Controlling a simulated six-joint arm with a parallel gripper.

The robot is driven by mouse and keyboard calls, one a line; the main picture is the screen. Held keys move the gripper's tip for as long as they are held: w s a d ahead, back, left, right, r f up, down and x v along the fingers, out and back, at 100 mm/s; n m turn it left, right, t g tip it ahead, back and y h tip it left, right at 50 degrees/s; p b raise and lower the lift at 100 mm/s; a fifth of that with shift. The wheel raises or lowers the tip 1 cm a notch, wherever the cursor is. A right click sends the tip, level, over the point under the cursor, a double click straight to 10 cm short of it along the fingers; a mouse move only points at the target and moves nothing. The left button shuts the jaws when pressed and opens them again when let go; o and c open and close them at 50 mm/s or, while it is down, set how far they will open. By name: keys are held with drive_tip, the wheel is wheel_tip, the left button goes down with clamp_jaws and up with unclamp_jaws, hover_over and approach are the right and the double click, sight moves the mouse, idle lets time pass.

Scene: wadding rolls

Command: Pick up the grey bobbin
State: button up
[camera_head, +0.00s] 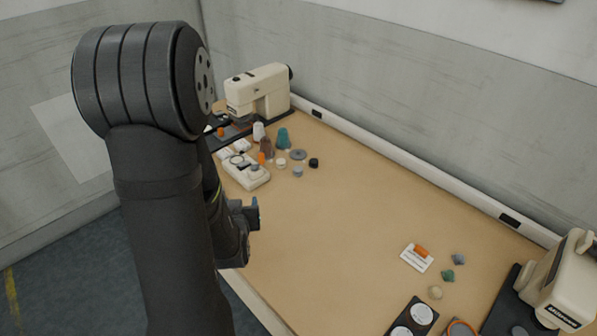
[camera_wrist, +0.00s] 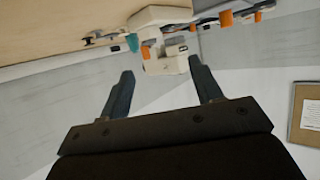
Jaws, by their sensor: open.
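Several small greyish pieces lie on the tan table, and I cannot tell for certain which is the grey bobbin. One small grey piece (camera_head: 298,172) sits in the far cluster, just in front of a flat grey disc (camera_head: 298,154). Another blue-grey piece (camera_head: 458,259) lies at the right, near a green one. My gripper (camera_head: 250,214) is near the table's left edge, partly behind my arm and apart from all of these. In the wrist view my gripper (camera_wrist: 160,66) shows two spread fingers with nothing held between them.
A cream sewing machine (camera_head: 262,92) stands at the back, with a white device (camera_head: 246,171) and coloured cones in front. A second machine (camera_head: 565,285) stands at the right front, near a white card (camera_head: 416,257) and a dark tray (camera_head: 398,318). The table's middle is clear.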

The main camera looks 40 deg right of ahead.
drive_tip(key=m+g+y, duration=0.4)
drive_tip(key=m+g, duration=0.2)
drive_tip(key=g, duration=0.3)
approach(298, 169)
drive_tip(key=x, duration=0.3)
drive_tip(key=shift+w+a+f, duration=0.15)
drive_tip(key=shift+w+a, duration=0.05)
drive_tip(key=shift+w, duration=0.15)
drive_tip(key=shift+s+d+x, duration=0.1)
drive_tip(key=shift+s+x, duration=0.05)
drive_tip(key=shift+x, duration=1.2)
drive_tip(key=shift+s+d+x, duration=0.15)
drive_tip(key=shift+x, duration=1.2)
drive_tip(key=c, duration=1.1)
